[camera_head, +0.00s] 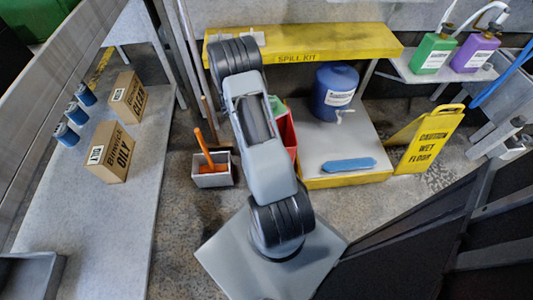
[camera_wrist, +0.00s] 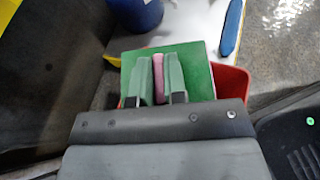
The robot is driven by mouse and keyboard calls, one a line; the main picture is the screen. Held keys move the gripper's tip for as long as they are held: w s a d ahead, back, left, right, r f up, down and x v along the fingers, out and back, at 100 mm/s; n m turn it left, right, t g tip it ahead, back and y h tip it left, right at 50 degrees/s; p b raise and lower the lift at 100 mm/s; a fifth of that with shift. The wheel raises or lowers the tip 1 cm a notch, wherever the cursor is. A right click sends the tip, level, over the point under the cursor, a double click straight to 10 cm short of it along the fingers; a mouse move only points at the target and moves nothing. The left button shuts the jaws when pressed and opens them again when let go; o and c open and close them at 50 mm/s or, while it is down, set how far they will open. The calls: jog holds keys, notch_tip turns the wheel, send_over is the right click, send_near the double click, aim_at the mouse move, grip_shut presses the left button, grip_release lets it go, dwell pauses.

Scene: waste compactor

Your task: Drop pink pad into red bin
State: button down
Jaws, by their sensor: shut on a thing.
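In the wrist view my gripper (camera_wrist: 159,62) is shut on the pink pad (camera_wrist: 158,82), a thin pink strip held between the two pale green fingers. The pad lies over a flat green square surface. The red bin (camera_wrist: 234,84) shows beyond the right edge of that square, and a little red shows at its left. In the head view the red bin (camera_head: 288,134) stands on the floor behind my arm, partly hidden by it. My gripper and the pad are hidden there. I cannot tell the height of the pad above the bin.
A grey box with an orange handle (camera_head: 212,176) stands left of the bin. Right of it are a yellow-edged platform (camera_head: 345,180) with a blue drum (camera_head: 334,92) and a blue pad (camera_head: 348,165), then a yellow wet-floor sign (camera_head: 430,140). A yellow shelf (camera_head: 340,42) crosses behind.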

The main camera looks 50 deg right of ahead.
jog(key=shift+f+b, duration=1.45)
jog(key=shift+f, duration=0.85)
jog(key=c, duration=1.1)
grip_release()
jog(key=p+v, duration=0.3)
jog(key=v, duration=1.1)
jog(key=shift+p, duration=0.4)
jog(key=shift+d, duration=0.1)
